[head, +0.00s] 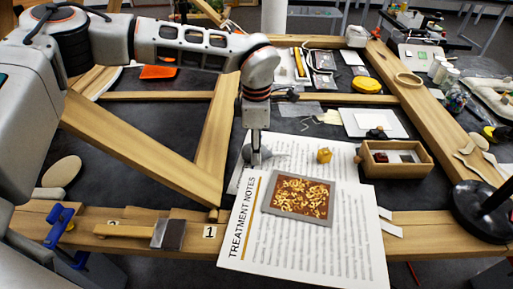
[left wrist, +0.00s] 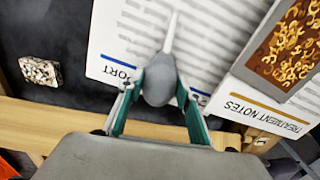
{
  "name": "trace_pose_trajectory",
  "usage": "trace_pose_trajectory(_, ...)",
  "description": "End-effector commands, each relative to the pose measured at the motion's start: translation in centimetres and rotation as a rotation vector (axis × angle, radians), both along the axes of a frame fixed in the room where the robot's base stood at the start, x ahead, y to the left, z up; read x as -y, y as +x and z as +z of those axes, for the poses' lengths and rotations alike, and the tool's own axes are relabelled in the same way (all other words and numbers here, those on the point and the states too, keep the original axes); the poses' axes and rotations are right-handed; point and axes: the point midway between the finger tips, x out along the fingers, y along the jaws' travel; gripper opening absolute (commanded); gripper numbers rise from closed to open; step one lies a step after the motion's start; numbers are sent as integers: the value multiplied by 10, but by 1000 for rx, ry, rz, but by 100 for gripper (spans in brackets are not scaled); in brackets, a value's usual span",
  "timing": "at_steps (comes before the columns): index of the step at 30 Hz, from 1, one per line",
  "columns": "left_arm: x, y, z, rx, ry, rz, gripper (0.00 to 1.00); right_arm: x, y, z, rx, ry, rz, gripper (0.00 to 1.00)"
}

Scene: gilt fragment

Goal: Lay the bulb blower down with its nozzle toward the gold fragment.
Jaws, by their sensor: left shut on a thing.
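The bulb blower (left wrist: 159,82) is dark grey with a pale, tapering nozzle. My left gripper (head: 256,160) is shut on its bulb, with a teal finger on each side in the left wrist view (left wrist: 157,98). The nozzle points toward the top of that view, over a printed sheet; the fragment lies off to its right. The gold fragment (head: 301,196), a brown panel with gilt scrollwork on a grey backing, lies on the treatment notes sheet. It also shows in the left wrist view (left wrist: 290,45). I cannot tell whether the bulb touches the sheet. My right gripper is not in view.
The treatment notes sheet (head: 345,250) overhangs the front wooden rail. A small yellow block (head: 324,156) and a wooden box (head: 396,170) stand beyond the fragment. A flat brush (head: 150,232) lies at front left. A black round base (head: 482,212) stands at right.

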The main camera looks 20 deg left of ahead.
Motion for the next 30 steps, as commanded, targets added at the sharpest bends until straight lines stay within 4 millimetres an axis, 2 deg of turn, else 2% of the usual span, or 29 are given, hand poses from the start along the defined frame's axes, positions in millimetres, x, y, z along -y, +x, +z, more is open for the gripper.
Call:
trace_pose_trajectory(7,0,0,-3,0,0,0,13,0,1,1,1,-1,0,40)
trace_pose_trajectory(8,0,0,-3,0,0,0,39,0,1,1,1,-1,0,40)
trace_pose_trajectory(9,0,0,-3,0,0,0,50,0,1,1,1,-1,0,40)
trace_pose_trajectory(22,0,0,2,1,0,0,51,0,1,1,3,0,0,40)
trace_pose_trajectory(26,0,1,19,4,-1,1,51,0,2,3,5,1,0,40)
trace_pose_trajectory(30,0,1,48,6,-2,1,51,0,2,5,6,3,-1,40)
